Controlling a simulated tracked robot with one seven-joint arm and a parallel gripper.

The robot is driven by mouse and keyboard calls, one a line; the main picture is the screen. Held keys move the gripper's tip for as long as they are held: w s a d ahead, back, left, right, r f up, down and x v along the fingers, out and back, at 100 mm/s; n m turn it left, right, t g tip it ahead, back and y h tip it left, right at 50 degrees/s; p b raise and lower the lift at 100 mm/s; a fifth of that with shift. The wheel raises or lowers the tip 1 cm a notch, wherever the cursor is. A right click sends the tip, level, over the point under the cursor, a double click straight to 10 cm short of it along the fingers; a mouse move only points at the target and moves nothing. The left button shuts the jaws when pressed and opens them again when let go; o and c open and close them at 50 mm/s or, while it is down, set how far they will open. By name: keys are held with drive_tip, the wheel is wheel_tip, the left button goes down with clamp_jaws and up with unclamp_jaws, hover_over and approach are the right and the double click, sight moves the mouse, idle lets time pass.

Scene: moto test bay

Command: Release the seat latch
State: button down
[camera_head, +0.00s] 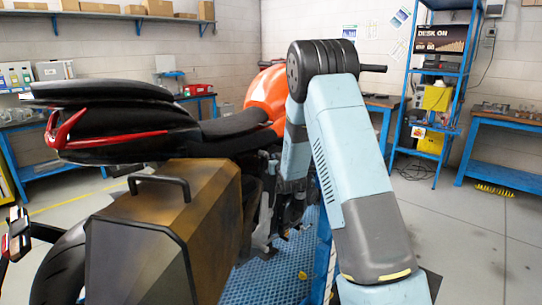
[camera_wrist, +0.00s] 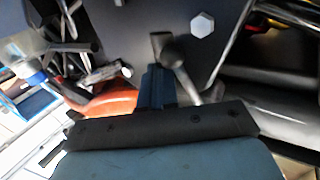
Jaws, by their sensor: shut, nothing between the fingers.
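The motorcycle shows in the head view with an orange tank (camera_head: 266,92), a black seat (camera_head: 235,124) and a black tail (camera_head: 110,105) with a red light. My arm covers part of the bike, and my gripper is hidden there. In the wrist view my gripper (camera_wrist: 157,74) is shut and empty, its narrow blue fingers pointing at a dark panel (camera_wrist: 205,75). A dark rounded knob on a short lever (camera_wrist: 173,52) lies just right of the fingertips; it may be the seat latch. I cannot tell whether the fingers touch it.
A brown side case (camera_head: 150,235) with a black handle hangs on the bike's near side. Blue shelving (camera_head: 440,90) and a workbench (camera_head: 505,120) stand at the back right. The floor at the right is clear.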

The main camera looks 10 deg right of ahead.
drive_tip(key=shift+s+a+f, duration=0.1)
drive_tip(key=shift+a+f, duration=0.15)
drive_tip(key=shift+f, duration=0.2)
drive_tip(key=shift+r, duration=0.1)
drive_tip(key=shift+d+r, duration=0.2)
drive_tip(key=s+d, duration=0.5)
drive_tip(key=s, duration=0.3)
drive_tip(key=shift+s+d, duration=0.15)
drive_tip(key=shift+d, duration=0.1)
idle(0.5)
